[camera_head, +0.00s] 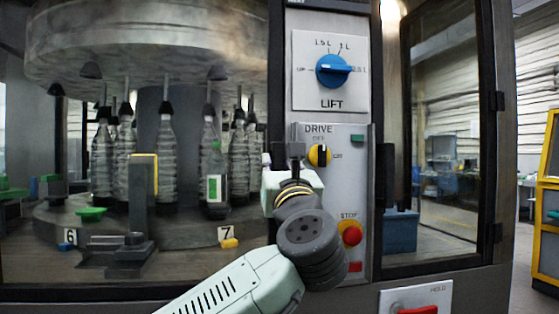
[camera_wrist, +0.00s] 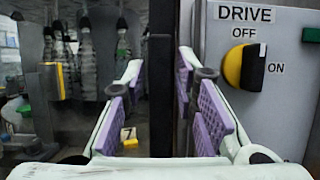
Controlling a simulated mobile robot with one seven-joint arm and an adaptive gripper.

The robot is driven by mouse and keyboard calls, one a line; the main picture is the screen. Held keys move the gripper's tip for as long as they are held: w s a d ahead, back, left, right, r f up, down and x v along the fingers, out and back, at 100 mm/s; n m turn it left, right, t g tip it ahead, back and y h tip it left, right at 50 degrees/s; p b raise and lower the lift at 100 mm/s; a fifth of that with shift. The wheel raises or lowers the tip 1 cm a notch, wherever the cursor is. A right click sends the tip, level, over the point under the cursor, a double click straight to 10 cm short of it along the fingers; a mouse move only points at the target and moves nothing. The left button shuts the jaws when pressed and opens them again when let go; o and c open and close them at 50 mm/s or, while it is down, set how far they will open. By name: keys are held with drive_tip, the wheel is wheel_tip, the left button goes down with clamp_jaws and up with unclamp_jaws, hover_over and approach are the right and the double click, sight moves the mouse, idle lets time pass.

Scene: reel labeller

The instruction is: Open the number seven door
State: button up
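The number seven door is a clear panel (camera_wrist: 100,60) in a dark frame, left of the control panel. A "7" plate (camera_head: 227,234) shows low behind it, and the plate is also in the wrist view (camera_wrist: 128,134). My gripper (camera_head: 293,152) is raised at the door's right edge, beside the control panel. In the wrist view my gripper (camera_wrist: 161,65) is open, with purple pads on both fingers. A dark upright post (camera_wrist: 162,100) shows between the fingers. Nothing is visibly gripped; whether the fingers touch the post I cannot tell.
The control panel has a yellow-black DRIVE knob (camera_head: 319,155) close to the right of my gripper, a blue LIFT knob (camera_head: 333,70) above and a red STOP button (camera_head: 351,234) below. Bottles (camera_head: 165,160) stand behind the glass. Another glass door (camera_head: 445,130) is at the right.

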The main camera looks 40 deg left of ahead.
drive_tip(key=shift+c, duration=0.4)
clamp_jaws()
idle(0.4)
